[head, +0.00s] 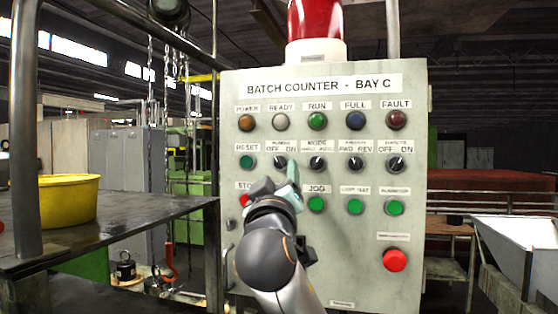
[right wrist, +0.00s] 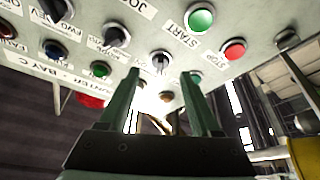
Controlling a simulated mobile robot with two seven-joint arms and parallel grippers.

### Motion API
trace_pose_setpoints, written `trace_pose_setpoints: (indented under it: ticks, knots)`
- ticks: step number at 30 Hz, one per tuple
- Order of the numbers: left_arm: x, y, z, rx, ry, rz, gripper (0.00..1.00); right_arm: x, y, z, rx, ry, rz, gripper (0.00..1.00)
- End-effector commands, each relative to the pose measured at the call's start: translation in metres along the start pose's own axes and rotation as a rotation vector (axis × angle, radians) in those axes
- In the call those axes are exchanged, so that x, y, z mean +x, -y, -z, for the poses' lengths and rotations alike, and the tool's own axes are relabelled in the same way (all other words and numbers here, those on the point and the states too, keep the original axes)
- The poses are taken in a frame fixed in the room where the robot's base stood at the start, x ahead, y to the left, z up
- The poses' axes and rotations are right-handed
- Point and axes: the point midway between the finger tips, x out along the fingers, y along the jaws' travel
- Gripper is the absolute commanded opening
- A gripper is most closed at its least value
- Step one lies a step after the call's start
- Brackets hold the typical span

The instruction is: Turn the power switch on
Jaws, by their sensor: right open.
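The power switch (head: 280,162) is a small black rotary knob under an OFF/ON label, in the second row of the grey control panel (head: 330,285). I cannot tell for sure which way it points. The amber POWER lamp (head: 246,122) above looks dull. My right gripper (head: 285,174) is in front of the panel, just below the switch, hiding the button beneath it. In the right wrist view the panel is upside down. There the power switch (right wrist: 160,62) shows between and just beyond the open green fingers (right wrist: 160,78), apart from both. My left gripper is out of view.
The red STOP button (head: 245,200) is just left of my gripper. A dark table with a yellow bucket (head: 69,200) stands at left.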

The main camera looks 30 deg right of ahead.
Motion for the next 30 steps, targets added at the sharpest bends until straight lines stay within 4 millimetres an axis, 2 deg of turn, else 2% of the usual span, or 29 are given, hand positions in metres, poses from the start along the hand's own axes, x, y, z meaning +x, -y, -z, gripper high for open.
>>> trace_pose_setpoints:
  ticks: [3, 7, 19, 30]
  knots:
    - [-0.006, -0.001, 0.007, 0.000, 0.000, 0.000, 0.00, 0.021, -0.002, 0.001, -0.001, 0.003, -0.001, 0.65]
    - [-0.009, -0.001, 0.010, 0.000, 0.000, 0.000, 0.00, 0.035, -0.001, 0.001, 0.000, 0.001, -0.001, 0.65]
    - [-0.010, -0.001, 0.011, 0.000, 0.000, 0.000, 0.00, 0.041, 0.000, 0.000, 0.001, 0.000, 0.000, 0.65]
    - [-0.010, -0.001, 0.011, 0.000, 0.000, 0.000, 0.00, 0.041, 0.000, 0.000, 0.001, -0.001, 0.001, 0.23]
